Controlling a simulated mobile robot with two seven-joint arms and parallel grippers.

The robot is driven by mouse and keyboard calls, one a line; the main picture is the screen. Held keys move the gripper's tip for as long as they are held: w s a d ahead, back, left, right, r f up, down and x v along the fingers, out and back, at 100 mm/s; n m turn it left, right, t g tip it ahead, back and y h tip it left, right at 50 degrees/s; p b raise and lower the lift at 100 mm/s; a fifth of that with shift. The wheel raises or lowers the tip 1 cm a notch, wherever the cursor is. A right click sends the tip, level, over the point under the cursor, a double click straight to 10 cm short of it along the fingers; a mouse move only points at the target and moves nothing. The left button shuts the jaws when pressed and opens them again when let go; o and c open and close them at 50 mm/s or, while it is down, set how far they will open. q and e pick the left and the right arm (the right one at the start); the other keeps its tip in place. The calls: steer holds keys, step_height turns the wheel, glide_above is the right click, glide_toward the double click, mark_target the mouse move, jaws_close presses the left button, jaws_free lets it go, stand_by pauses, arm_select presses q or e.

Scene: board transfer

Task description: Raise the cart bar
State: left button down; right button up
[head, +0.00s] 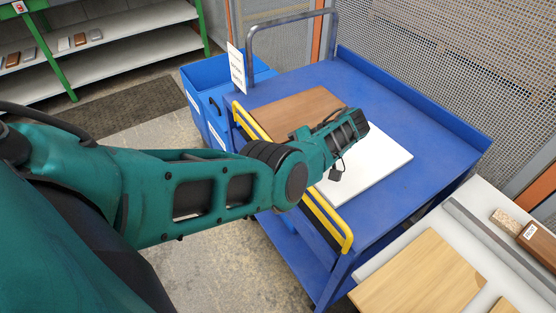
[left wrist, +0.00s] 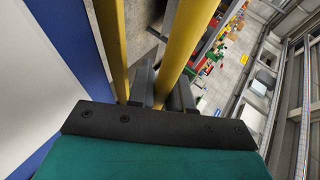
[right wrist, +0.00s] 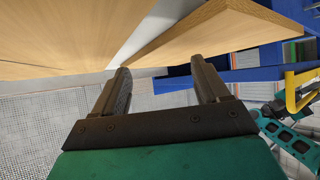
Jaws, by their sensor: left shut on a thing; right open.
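The yellow cart bar (head: 335,224) runs along the near left side of the blue cart (head: 395,208), two parallel rails joined at a rounded end. My left arm crosses over its middle in the head view, hiding part of the bar and my left fingers. In the left wrist view, my left gripper (left wrist: 163,84) is shut on one rail of the yellow bar (left wrist: 190,40); the other rail passes to its left. My right gripper (right wrist: 162,75) is open with nothing between its fingers, close to wooden boards. It is out of the head view.
A brown board (head: 290,112) and a white board (head: 385,160) lie on the cart deck. A light table (head: 375,263) at lower right holds a wooden board (head: 420,280) and a grey rail.

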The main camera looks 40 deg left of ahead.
arm_select(q)
steer(key=shift+f, duration=0.1)
arm_select(e)
steer(key=shift+a, duration=0.15)
arm_select(q)
steer(key=c, duration=1.4)
jaws_free()
steer(key=shift+w+r, duration=0.1)
steer(key=shift+r, duration=0.1)
